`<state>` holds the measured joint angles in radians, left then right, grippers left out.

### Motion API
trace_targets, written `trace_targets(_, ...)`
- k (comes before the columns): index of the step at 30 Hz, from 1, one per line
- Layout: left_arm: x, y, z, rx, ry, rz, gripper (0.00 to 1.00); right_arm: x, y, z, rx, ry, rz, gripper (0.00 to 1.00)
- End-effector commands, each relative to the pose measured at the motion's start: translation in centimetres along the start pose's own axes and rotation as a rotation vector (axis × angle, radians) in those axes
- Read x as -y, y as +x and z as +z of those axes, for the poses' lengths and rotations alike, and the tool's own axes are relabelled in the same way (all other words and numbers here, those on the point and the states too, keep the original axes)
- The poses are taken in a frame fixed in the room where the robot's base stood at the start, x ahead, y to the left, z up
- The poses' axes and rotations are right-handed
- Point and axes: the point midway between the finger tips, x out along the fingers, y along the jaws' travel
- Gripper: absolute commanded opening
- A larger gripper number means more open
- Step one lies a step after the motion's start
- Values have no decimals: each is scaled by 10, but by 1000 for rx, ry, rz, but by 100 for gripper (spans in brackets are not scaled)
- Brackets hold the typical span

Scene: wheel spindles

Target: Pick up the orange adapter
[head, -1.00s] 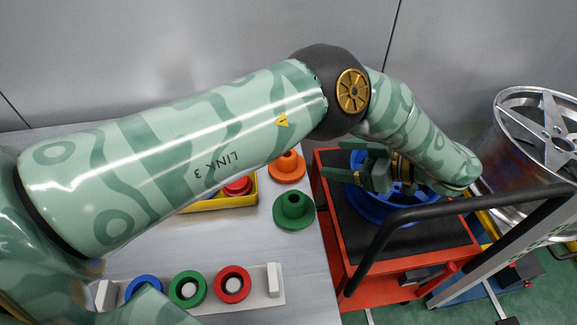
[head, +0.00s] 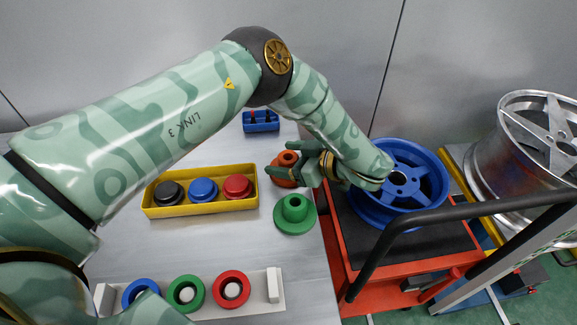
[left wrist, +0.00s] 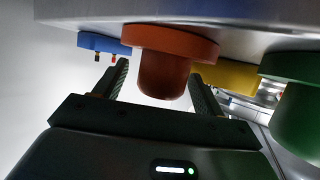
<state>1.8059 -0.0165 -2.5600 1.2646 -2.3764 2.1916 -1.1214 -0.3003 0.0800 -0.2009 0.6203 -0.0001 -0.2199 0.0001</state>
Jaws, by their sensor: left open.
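The orange adapter (head: 285,180) stands on the table near its right edge, flange down with its neck up. In the head view my left gripper (head: 283,160) reaches it from the right and hides part of it. The left wrist view looks inverted, with the table on top. There the orange adapter (left wrist: 172,44) lies ahead, its neck in line between the two open fingers of my left gripper (left wrist: 160,85). I see no finger clearly touching it. My right gripper is not in view.
A green adapter (head: 294,213) stands just in front. A yellow tray (head: 205,207) holds black, blue and red adapters. A blue holder (head: 261,128) is behind. A white rack (head: 262,308) holds several rings. To the right are a blue wheel (head: 437,180) on a red cart and a black handrail (head: 440,217).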

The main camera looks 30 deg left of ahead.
Motion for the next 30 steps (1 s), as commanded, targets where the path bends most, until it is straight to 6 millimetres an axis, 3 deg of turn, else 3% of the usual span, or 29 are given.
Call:
trace_targets(4, 0, 0, 0, 0, 0, 0, 67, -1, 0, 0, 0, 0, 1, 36)
trace_targets(9, 0, -1, 0, 0, 0, 0, 20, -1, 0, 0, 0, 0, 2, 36)
trace_targets(22, 0, -4, -9, 0, -1, 1, 19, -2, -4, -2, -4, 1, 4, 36)
trace_targets(27, 0, -15, -35, 0, -5, 2, 19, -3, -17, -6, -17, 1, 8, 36)
trace_targets(30, 15, -17, -57, 0, -3, 1, 19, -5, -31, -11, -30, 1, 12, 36)
